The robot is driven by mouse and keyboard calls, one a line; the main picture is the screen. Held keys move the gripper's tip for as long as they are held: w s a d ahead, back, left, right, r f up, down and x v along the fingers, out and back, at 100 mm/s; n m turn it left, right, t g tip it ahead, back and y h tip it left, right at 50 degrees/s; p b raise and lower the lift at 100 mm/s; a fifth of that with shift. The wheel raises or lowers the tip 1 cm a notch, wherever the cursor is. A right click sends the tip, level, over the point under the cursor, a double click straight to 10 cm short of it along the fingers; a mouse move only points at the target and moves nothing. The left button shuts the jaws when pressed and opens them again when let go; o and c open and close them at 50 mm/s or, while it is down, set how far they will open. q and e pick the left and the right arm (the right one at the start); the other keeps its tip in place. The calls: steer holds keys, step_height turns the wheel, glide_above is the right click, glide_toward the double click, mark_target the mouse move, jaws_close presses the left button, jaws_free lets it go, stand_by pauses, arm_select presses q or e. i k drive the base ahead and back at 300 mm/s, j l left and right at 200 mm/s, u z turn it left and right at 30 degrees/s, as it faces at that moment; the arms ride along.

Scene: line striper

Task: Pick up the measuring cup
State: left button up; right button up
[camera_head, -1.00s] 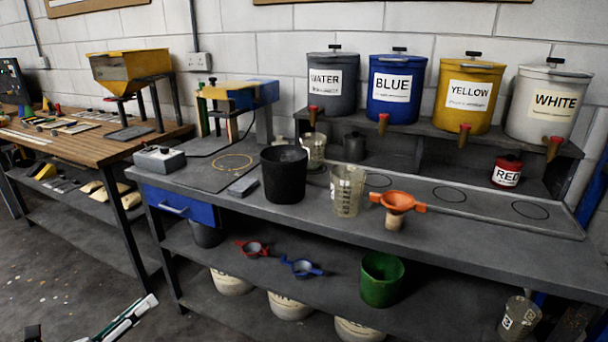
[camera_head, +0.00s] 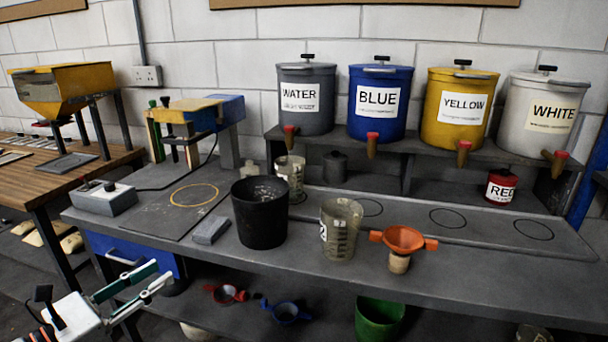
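A clear, yellowish measuring cup (camera_head: 341,230) with dark graduation marks stands upright on the grey bench, between a black bucket (camera_head: 260,215) and an orange funnel (camera_head: 404,239). A second, similar clear cup (camera_head: 291,176) stands farther back, partly hidden by the bucket. My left gripper (camera_head: 163,271) is at the lower left, in front of the bench's blue drawer. Its two fingers are apart with nothing seen between them. It is well to the left of and lower in the picture than the measuring cup. My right gripper does not show.
Water (camera_head: 307,100), blue (camera_head: 380,104), yellow (camera_head: 459,109) and white (camera_head: 541,118) tubs with taps stand on a raised shelf behind. A red pot (camera_head: 502,187) sits below. A grey block (camera_head: 211,230) lies left of the bucket. The bench front right is clear.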

mark_target(291, 168)
steer(key=i+j+z, duration=0.5)
steer(key=j, duration=0.35)
steer(key=i+j+z, duration=0.35)
steer(key=i+l, duration=0.2)
